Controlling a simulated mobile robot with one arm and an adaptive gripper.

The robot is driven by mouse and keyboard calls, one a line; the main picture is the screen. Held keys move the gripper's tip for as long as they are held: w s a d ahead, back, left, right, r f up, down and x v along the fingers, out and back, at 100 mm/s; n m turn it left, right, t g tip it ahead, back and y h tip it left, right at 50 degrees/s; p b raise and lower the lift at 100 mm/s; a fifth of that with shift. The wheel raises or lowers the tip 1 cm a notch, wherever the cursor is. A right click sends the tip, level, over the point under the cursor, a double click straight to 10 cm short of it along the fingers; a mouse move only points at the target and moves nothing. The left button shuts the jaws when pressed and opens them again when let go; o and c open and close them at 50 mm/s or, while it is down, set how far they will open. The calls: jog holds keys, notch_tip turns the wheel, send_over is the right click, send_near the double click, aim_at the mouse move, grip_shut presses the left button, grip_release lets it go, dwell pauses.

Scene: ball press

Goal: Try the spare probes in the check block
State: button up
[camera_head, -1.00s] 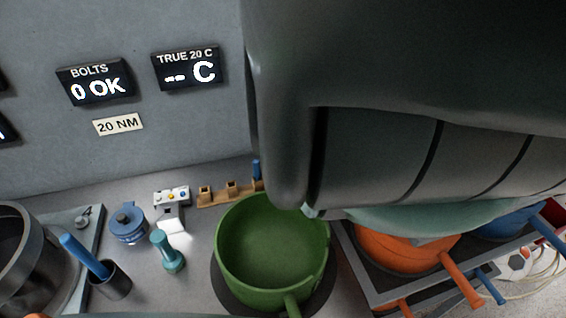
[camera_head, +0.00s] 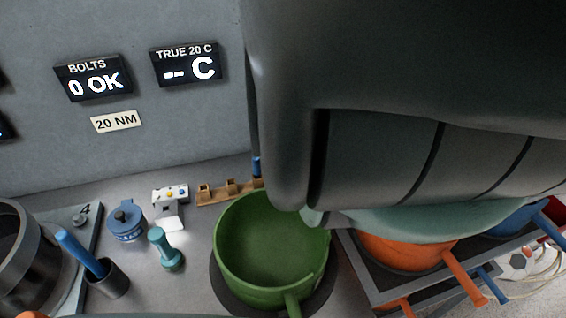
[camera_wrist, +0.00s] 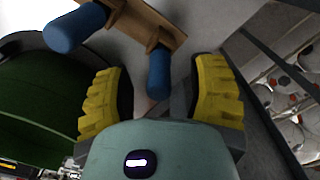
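My gripper (camera_wrist: 161,98) shows in the wrist view with its two yellow fingers spread apart. A blue probe handle (camera_wrist: 158,72) stands between and just beyond the fingers, with a gap on both sides. A second blue handle (camera_wrist: 75,27) is at the upper left. Both are at a brown wooden rack (camera_wrist: 148,22). In the head view the rack (camera_head: 215,193) lies behind the green pot, with one blue handle (camera_head: 257,166) showing at its right end. My arm hides my gripper and the rest of the rack there. I cannot tell which object is the check block.
A green pot (camera_head: 268,205) stands close to the rack. To the left are a teal handled tool (camera_head: 165,250), a blue lidded pot (camera_head: 126,222), a white button box (camera_head: 170,193) and a dark cup (camera_head: 106,281) holding a blue-handled item. Orange pans (camera_head: 405,250) sit at right.

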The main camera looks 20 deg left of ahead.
grip_shut()
dwell(0.3)
jog(key=shift+r, duration=0.15)
